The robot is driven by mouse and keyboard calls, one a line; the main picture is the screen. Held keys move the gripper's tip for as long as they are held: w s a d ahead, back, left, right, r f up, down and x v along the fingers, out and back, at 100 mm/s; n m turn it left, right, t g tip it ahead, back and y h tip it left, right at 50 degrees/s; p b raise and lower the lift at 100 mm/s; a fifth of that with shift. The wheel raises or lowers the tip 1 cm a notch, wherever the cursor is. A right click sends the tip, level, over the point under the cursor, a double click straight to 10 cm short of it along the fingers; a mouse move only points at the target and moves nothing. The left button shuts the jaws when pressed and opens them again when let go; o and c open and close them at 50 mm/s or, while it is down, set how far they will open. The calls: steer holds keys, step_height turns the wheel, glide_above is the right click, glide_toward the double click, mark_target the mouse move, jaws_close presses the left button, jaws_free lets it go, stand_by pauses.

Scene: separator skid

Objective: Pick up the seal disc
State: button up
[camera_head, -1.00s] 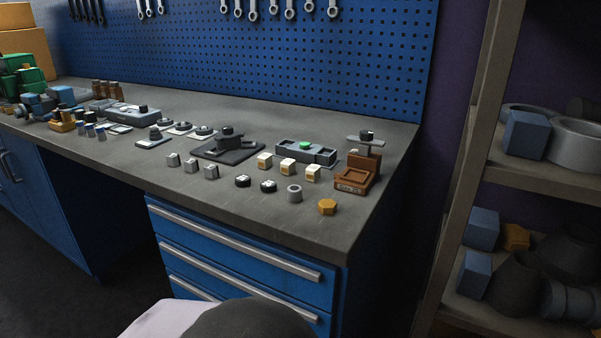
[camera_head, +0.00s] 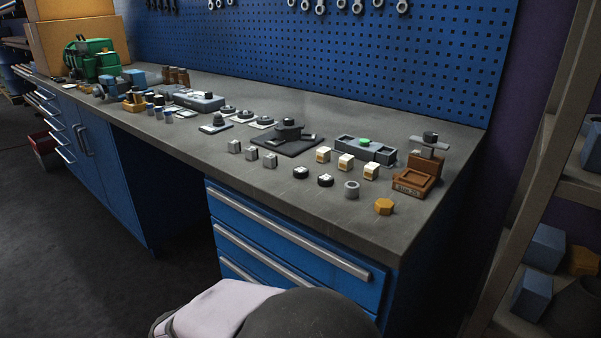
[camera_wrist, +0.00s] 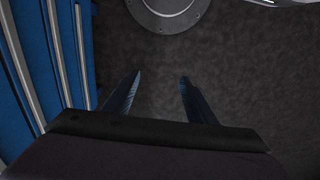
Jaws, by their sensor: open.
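I cannot tell for sure which of these is the seal disc. My gripper (camera_wrist: 160,76) is open and empty in the wrist view, its two dark fingers apart over the dark floor. The gripper does not show in the head view, and no disc shows in the wrist view.
The grey workbench (camera_head: 330,222) has free room along its front edge. A grey ring (camera_head: 351,189), an orange hexagonal piece (camera_head: 384,207) and a brown stand (camera_head: 417,181) are at its right. Blue drawers (camera_head: 285,250) lie below, a blue pegboard (camera_head: 330,60) behind, and a shelf rack right.

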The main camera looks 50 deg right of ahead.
step_height(320, 180, up, 38)
steer(key=m+t+h+p, duration=0.1)
steer(key=m+h+p, duration=0.3)
steer(key=m+p, duration=1.95)
glide_above(300, 170)
steer(key=s+a+p, duration=0.1)
steer(key=a+p, duration=0.2)
steer(key=p, duration=0.6)
steer(key=n, duration=0.9)
steer(key=shift+p+x, duration=1.65)
steer(key=shift+x, duration=2)
steer(key=shift+w+a, duration=0.1)
steer(key=shift+a, duration=0.05)
steer(key=c, duration=1.1)
